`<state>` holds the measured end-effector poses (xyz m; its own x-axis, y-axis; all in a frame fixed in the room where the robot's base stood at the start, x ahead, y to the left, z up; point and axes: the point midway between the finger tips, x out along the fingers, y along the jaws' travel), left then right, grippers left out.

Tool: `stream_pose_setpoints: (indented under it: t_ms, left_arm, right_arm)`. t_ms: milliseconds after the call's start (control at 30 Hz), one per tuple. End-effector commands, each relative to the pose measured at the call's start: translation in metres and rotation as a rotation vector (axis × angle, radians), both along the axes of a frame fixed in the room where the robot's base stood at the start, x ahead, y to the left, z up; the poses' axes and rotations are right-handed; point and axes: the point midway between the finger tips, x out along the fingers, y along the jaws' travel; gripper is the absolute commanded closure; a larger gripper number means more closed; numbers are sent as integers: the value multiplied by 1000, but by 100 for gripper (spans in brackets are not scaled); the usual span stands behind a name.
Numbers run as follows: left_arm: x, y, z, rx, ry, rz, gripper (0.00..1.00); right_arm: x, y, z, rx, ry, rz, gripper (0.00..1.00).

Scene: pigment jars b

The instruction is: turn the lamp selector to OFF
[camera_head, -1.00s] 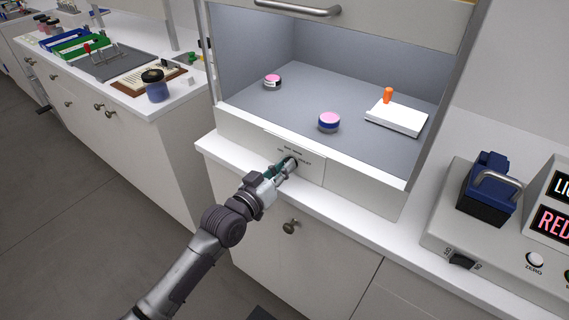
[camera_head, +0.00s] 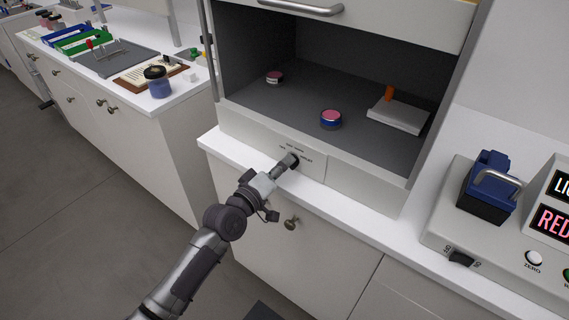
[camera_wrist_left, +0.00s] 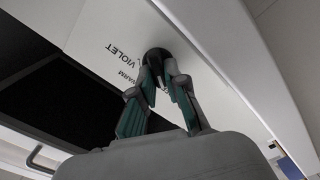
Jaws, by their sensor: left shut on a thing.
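The lamp selector is a round dark knob (camera_wrist_left: 157,54) on the pale front panel (camera_head: 312,172) below the viewing cabinet. In the left wrist view the panel lettering reads WARM and VIOLET; the OFF mark cannot be made out. My left gripper (camera_head: 290,161) is at the knob, with its fingers shut on it. In the left wrist view the gripper (camera_wrist_left: 162,78) has one green-padded finger on each side of the knob. The fingers hide much of the knob in the head view. The cabinet interior (camera_head: 350,65) is dark. My right gripper is not in view.
In the cabinet are a small jar (camera_head: 274,77), a pink-topped jar (camera_head: 331,119) and a white block (camera_head: 398,115) with an orange peg. A white ledge (camera_head: 228,153) runs under the panel. A knobbed cupboard door (camera_head: 278,255) is below. A console (camera_head: 500,245) stands at right.

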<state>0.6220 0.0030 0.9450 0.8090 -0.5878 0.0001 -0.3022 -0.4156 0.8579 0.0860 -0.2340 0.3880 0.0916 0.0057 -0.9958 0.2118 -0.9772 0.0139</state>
Motion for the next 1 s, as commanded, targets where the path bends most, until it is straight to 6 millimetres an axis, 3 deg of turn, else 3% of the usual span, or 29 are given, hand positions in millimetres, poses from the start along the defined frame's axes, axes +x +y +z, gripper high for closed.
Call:
stream_pose_setpoints:
  t_ms: [567, 600, 733, 1000]
  left_arm:
    - [0, 0, -2, -28, 23, -1, 100]
    - [0, 0, -2, -28, 23, -1, 82]
    - [0, 0, -2, -26, 22, 0, 61]
    - [0, 0, -1, -25, 20, 0, 61]
  right_arm:
    - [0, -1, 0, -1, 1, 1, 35]
    - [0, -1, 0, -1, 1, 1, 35]
    - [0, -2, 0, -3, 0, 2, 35]
    - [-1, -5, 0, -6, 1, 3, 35]
